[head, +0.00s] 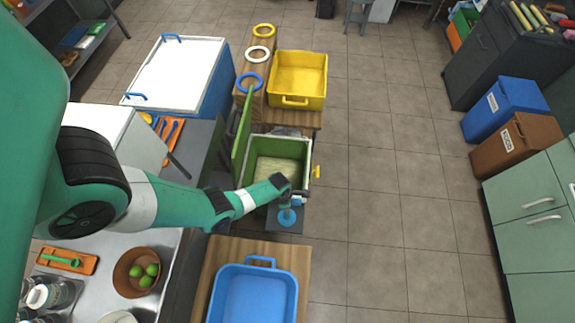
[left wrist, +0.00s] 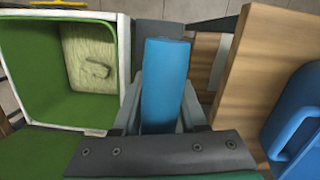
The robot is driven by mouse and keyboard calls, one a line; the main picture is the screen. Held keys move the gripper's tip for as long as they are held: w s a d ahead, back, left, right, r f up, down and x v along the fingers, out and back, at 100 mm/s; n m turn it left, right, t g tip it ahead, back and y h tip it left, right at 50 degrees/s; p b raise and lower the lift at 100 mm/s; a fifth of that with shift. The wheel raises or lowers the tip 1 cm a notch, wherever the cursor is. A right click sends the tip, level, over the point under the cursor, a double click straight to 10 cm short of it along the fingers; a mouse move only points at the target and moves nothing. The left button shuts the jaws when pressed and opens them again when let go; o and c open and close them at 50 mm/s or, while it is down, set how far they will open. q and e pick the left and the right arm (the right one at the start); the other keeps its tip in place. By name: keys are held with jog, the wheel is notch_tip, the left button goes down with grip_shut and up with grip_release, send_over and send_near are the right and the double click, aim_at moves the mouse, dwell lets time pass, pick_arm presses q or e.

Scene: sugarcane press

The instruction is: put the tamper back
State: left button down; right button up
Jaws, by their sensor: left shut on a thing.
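The blue tamper (head: 287,217) is at the front right of the green press box, over a dark grey ledge (head: 270,223). My left gripper (head: 296,201) is shut on its blue cylindrical handle (left wrist: 165,85), which fills the space between the fingers in the left wrist view. I cannot tell whether the tamper's round base touches the ledge. The press box (head: 248,158) is open, with a white rim and pale fibrous material (head: 277,170) inside; the box also shows in the left wrist view (left wrist: 35,75). My right gripper is not in view.
A blue tray (head: 254,298) on a wooden stand (head: 207,283) is in front of the press. A yellow tray (head: 297,78) is behind it. A counter with a bowl of green fruit (head: 136,272) is at left. The tiled floor (head: 400,200) at right is clear.

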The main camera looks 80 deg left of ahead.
pick_arm(q)
notch_tip(320, 180, down, 5)
jog(key=b, duration=0.4)
jog(key=shift+f, duration=0.15)
jog(key=shift+c, duration=2.2)
grip_release()
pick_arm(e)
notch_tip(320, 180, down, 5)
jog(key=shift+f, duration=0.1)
pick_arm(q)
jog(key=r+p, duration=0.4)
jog(key=s+r+p, duration=0.1)
jog(key=r+p, duration=0.7)
jog(key=shift+s+a+r+p, duration=0.1)
jog(key=shift+s+r+p, duration=0.15)
jog(key=shift+p, duration=0.15)
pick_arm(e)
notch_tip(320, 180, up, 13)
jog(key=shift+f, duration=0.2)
pick_arm(q)
jog(key=shift+f, duration=0.1)
